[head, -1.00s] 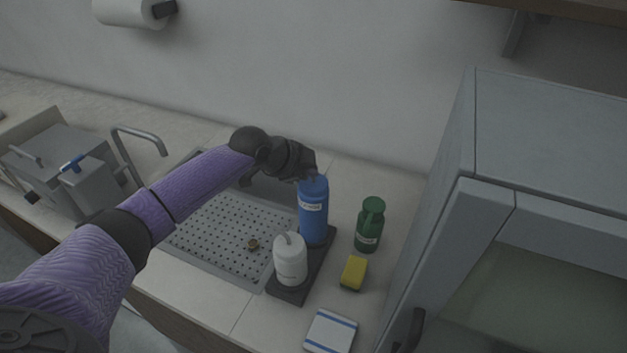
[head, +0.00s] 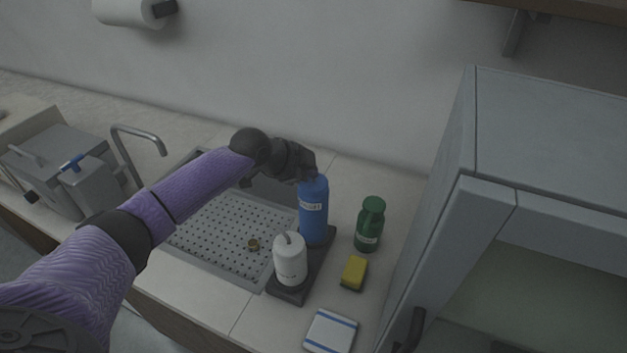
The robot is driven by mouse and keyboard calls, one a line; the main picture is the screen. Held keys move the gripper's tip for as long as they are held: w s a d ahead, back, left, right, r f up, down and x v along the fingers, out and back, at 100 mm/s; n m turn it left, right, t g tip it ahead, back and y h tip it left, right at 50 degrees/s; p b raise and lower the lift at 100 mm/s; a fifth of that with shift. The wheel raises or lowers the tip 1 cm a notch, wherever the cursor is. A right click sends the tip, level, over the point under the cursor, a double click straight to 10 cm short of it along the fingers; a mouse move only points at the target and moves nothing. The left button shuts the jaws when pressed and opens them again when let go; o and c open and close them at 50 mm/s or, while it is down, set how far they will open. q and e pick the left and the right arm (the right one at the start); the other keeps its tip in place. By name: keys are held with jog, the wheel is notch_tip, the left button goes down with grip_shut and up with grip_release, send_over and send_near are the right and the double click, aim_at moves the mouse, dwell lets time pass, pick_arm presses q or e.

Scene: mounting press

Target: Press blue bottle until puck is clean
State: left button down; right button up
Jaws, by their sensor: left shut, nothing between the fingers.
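The blue bottle (head: 313,222) stands upright on the back part of a dark tray (head: 320,262), with a white label on its side. My left gripper (head: 308,172) is shut and empty at the top of the blue bottle; it hides the bottle's head, and I cannot tell whether it touches. The puck (head: 253,245), small, round and brownish, lies on the perforated sink plate (head: 205,228) left of the bottles. Its surface is too small to judge for dirt. My right gripper is not in view.
A white pump bottle (head: 290,262) stands in front of the blue one on the tray. A green bottle (head: 369,228), a yellow sponge (head: 354,272) and a folded striped cloth (head: 330,331) are to the right. A faucet (head: 140,140) rises at left; a grey cabinet (head: 500,200) bounds the right.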

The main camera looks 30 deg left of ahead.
aim_at(310, 182)
pick_arm(q)
jog(key=shift+f+b, duration=0.3)
jog(key=shift+f, duration=0.35)
dwell(0.6)
jog(key=shift+r+p, duration=0.85)
jog(key=shift+r, duration=0.05)
notch_tip(310, 182, up, 5)
jog(key=p, duration=0.4)
jog(key=shift+r+p, duration=0.1)
jog(key=shift+p, duration=0.3)
dwell(0.3)
